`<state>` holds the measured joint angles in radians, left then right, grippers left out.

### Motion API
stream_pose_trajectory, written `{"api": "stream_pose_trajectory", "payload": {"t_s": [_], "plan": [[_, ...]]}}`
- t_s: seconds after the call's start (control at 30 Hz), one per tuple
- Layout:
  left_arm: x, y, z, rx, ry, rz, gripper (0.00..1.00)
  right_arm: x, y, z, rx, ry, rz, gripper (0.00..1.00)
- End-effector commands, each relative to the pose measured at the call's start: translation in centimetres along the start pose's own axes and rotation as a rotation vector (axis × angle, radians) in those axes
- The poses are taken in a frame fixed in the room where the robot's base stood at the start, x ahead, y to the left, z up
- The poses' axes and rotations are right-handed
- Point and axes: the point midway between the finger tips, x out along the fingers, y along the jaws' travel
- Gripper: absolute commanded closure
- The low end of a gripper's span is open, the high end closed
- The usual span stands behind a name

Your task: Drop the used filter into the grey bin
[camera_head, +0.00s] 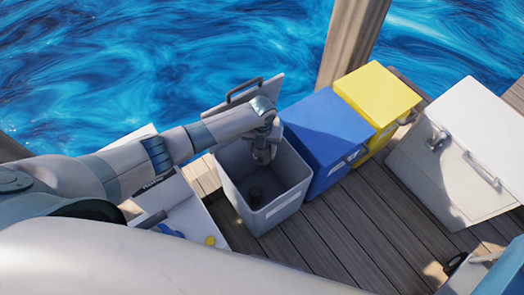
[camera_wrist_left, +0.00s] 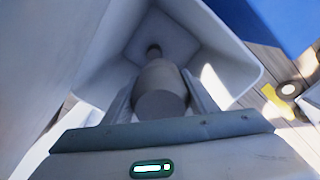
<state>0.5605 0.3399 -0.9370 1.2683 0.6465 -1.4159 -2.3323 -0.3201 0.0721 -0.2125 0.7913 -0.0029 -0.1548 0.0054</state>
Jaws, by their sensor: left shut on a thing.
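The grey bin (camera_head: 285,207) stands open on the deck with its lid (camera_head: 240,95) raised at the back. My left gripper (camera_head: 264,150) reaches over it from the left and points down into its mouth. In the left wrist view, the gripper is shut on the used filter (camera_wrist_left: 160,92), a grey-brown cylinder between the two fingers, with the bin's inner walls (camera_wrist_left: 215,45) around it. A small dark shape (camera_head: 255,196) shows low inside the bin; I cannot tell whether it is an object or a shadow. My right gripper is out of view.
A blue bin (camera_head: 325,125) stands right beside the grey one, then a yellow-lidded bin (camera_head: 378,92) and a white chest (camera_head: 470,150). A wooden post (camera_head: 352,40) rises behind. A white tray (camera_head: 190,220) with small items lies left of the bin.

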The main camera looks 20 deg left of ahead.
Motion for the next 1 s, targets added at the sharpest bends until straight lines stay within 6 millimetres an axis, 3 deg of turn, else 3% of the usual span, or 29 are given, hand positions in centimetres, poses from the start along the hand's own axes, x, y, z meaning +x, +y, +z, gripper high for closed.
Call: {"api": "stream_pose_trajectory", "payload": {"t_s": [0.17,0.2,0.3,0.73,1.0], "plan": [[-0.1,0.0,0.0,0.0,-0.001,-0.001,0.78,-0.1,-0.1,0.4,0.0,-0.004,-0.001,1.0],[-0.1,0.0,0.0,0.0,-0.001,-0.001,0.45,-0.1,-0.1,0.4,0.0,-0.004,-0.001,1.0],[-0.1,0.0,0.0,0.0,-0.001,-0.001,0.26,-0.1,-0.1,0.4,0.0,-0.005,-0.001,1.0],[-0.5,0.0,0.1,0.0,-0.001,-0.001,0.26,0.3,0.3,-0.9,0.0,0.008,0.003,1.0],[-3.3,0.0,0.1,0.001,-0.004,-0.001,0.26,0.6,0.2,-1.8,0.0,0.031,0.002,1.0]]}}
